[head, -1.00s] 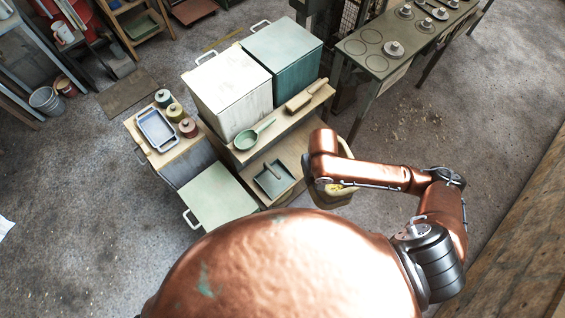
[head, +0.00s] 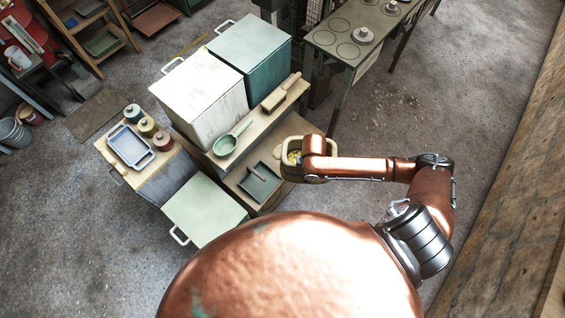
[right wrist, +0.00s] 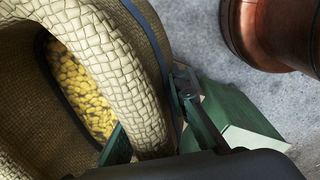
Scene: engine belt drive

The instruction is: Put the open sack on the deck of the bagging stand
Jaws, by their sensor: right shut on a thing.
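The open sack (head: 287,168) is tan and woven, with a thick rolled rim and yellow grains (head: 294,157) inside. In the head view it is at the right end of the stand's lower wooden deck (head: 236,179), partly under my right arm. I cannot tell whether it touches the deck. My right gripper (right wrist: 150,120) is shut on the sack's rim (right wrist: 105,60) in the right wrist view, one finger on each side. The grains (right wrist: 78,90) show inside the mouth. In the head view my arm hides this gripper. My left gripper is not in view.
A dark green dustpan (head: 260,184) lies on the lower deck, left of the sack. A green scoop (head: 226,145) and a brush (head: 282,92) lie on the ledge above. White (head: 203,95) and teal (head: 250,55) bins stand behind. Floor is clear at right.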

